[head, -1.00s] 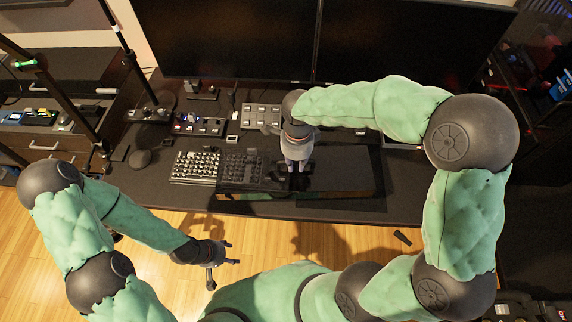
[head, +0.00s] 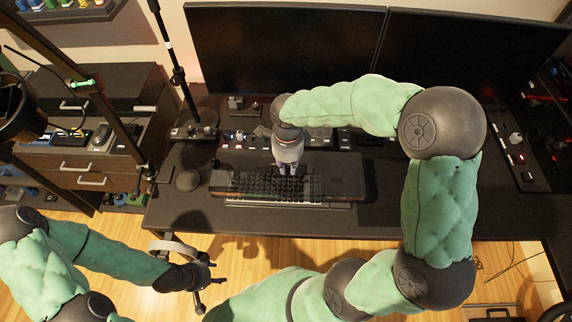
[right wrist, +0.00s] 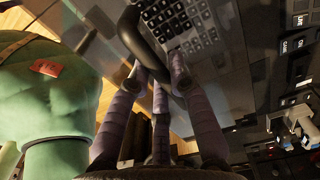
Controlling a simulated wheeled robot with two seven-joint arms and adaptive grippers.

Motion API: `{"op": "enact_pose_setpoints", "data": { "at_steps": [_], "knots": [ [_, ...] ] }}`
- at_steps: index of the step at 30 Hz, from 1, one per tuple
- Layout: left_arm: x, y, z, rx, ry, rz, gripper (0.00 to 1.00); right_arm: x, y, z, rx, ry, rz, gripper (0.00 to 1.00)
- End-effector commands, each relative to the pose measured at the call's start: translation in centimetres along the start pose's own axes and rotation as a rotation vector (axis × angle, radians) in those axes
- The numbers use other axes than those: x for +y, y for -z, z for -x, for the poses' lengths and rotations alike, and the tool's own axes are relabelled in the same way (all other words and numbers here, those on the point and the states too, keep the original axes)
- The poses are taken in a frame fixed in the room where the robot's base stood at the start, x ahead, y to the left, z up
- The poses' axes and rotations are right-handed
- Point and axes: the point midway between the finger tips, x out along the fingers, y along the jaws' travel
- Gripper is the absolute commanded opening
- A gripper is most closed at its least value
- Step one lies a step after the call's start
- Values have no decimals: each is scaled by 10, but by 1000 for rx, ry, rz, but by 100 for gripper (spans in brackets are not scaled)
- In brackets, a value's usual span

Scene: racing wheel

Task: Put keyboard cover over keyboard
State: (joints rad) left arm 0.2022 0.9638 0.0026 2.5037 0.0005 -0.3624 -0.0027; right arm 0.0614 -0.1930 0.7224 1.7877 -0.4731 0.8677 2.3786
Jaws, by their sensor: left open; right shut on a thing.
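The keyboard (head: 317,188) lies on the desk below the monitors. My right gripper (head: 289,169) points down and is shut on the cover's dark handle. In the right wrist view, its fingers (right wrist: 155,85) meet at the handle (right wrist: 143,40), beside keys (right wrist: 180,20). I cannot tell whether the cover rests fully on the desk. My left gripper (head: 208,278) is open and empty, in front of the desk.
Two dark monitors (head: 285,50) stand behind the keyboard. Several button boxes (head: 235,140) line the desk behind it. The desk (head: 385,212) is clear at the front right.

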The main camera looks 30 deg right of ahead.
Motion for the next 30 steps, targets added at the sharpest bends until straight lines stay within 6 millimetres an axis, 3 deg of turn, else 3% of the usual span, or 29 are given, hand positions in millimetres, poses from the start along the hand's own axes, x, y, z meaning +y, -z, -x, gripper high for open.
{"op": "enact_pose_setpoints", "data": {
  "at_steps": [30],
  "knots": [
    [-22,3,-62,1,0,1,56,0,-1,-87,-1,1,1,0]
  ]
}}
